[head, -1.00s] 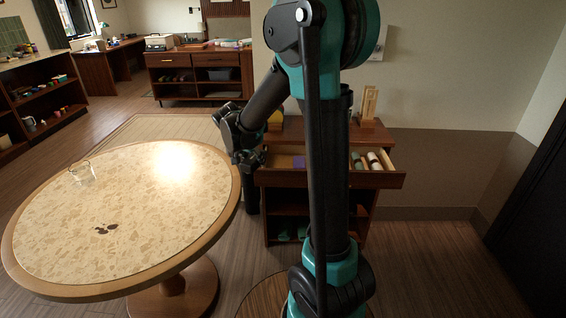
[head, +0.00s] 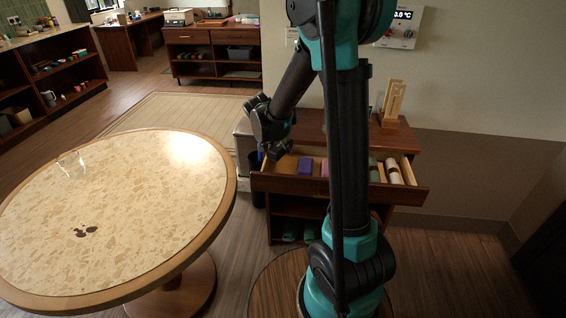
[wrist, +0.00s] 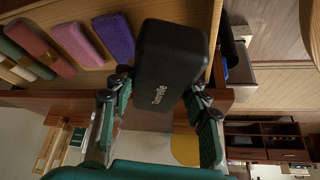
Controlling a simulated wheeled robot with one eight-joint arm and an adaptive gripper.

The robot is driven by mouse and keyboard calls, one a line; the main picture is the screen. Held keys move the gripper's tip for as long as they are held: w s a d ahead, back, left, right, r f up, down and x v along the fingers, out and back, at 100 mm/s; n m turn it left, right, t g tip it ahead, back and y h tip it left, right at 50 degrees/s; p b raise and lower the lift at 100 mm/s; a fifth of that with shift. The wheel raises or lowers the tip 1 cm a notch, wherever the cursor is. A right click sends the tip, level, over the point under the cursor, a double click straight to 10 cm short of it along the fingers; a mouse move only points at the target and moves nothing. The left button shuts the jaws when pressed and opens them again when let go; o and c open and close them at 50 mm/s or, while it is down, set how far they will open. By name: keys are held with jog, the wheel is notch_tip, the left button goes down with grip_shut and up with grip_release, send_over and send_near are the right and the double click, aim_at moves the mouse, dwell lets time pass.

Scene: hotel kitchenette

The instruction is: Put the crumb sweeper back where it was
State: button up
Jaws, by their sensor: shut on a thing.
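The crumb sweeper, a black rounded block with pale lettering (wrist: 172,62), is between the two fingers of my gripper (wrist: 152,95) in the wrist view. My gripper is shut on it. In the head view my gripper (head: 272,148) is at the left end of an open drawer (head: 300,186) in a brown cabinet; the sweeper is hard to make out there. In the wrist view the sweeper overlaps the drawer's end and hides part of it. I cannot tell its height above the drawer floor.
The drawer holds a purple cloth-like item (wrist: 114,38), a pink one (wrist: 77,44) and several rolls. A wooden stand (head: 393,103) is on the cabinet top. The round table (head: 130,205) at left carries a clear glass (head: 72,165) and dark spots (head: 85,232).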

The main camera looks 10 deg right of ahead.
send_near(284, 166)
jog(key=f, duration=0.2)
jog(key=s+d+f, duration=0.1)
jog(key=f, duration=0.1)
jog(key=w, duration=0.2)
jog(key=w+d, duration=0.1)
jog(key=w, duration=0.1)
jog(key=shift+d, duration=0.1)
jog(key=shift+s+f, duration=0.15)
jog(key=shift+f, duration=0.35)
jog(key=shift+f, duration=0.1)
jog(key=o, duration=0.9)
jog(key=shift+o, duration=0.2)
